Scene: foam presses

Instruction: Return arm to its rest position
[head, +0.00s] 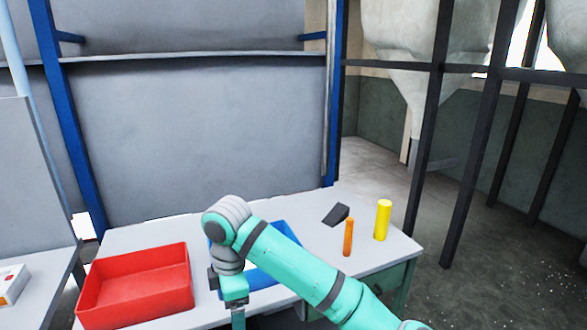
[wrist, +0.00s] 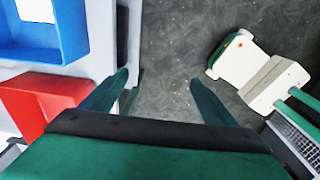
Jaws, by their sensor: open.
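My arm reaches in from the bottom right of the head view and bends at a grey joint over the table. My gripper (wrist: 158,82) is open, with its two green fingers apart and nothing between them. In the wrist view it points down at dark floor beside the table's edge. In the head view only the upper part of the gripper shows, and its fingertips are out of frame.
A red tray (head: 135,252) stands left on the grey table (head: 182,226). A blue tray (head: 284,231) is partly hidden behind my arm. A dark wedge (head: 336,214), an orange cylinder (head: 348,237) and a yellow cylinder (head: 382,220) stand right. Dark posts (head: 472,150) rise beyond.

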